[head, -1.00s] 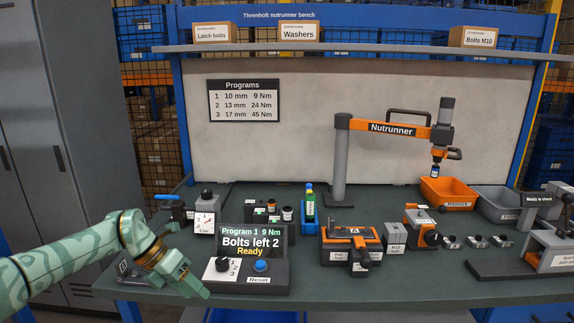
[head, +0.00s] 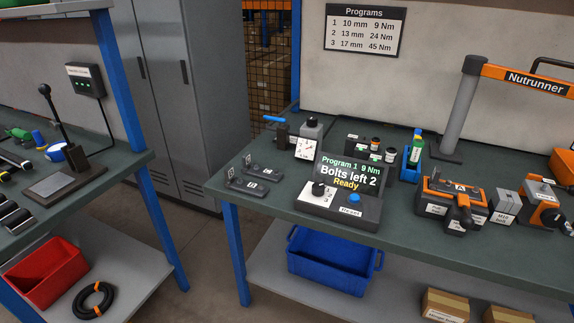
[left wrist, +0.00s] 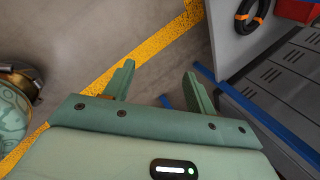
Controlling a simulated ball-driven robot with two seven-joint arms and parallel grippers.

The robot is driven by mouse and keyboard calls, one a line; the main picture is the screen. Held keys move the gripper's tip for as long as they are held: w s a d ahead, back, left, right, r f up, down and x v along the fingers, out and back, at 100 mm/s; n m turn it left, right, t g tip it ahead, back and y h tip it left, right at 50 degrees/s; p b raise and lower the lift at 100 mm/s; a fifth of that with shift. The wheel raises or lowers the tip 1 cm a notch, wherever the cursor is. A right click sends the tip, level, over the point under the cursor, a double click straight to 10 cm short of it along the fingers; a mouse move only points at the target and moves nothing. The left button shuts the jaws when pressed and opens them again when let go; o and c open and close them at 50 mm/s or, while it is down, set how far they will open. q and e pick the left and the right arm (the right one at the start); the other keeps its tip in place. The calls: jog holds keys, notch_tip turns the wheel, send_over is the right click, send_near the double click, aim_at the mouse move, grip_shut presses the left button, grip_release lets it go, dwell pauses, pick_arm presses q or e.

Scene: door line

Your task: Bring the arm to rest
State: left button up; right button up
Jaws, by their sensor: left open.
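My left gripper (left wrist: 158,85) shows in the left wrist view, with its two green fingers spread apart and nothing between them. Below it is the grey floor (left wrist: 135,25) with a yellow line. My left arm and gripper are out of the head view. The right gripper shows in neither view. The nutrunner bench (head: 400,236) stands in the head view with its program box (head: 340,205), whose screen (head: 349,174) reads "Program 1 9 Nm, Bolts left 2, Ready".
A second bench (head: 110,172) stands at the left, with a red bin (head: 45,272) and a black coil (head: 93,300) on its lower shelf. A blue crate (head: 330,262) sits under the nutrunner bench. A grey cabinet (head: 185,90) stands behind. Floor shows between the benches.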

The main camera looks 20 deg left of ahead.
pick_arm(q)
jog(key=s+a+r+n+g+y, duration=0.1)
jog(key=s+a+n+g, duration=0.2)
jog(key=s, duration=1.1)
jog(key=s+d+f+n+h, duration=0.1)
jog(key=s+d+f+h, duration=0.2)
jog(key=d, duration=1.5)
jog(key=d+f+n+h, duration=0.15)
jog(key=d+f, duration=0.45)
jog(key=d, duration=1.1)
jog(key=r+p, duration=0.2)
jog(key=w+r+p, duration=0.1)
jog(key=p, duration=0.1)
jog(key=shift+d+r+m+h, duration=0.2)
jog(key=shift+r+m+h, duration=0.05)
jog(key=shift+r, duration=0.15)
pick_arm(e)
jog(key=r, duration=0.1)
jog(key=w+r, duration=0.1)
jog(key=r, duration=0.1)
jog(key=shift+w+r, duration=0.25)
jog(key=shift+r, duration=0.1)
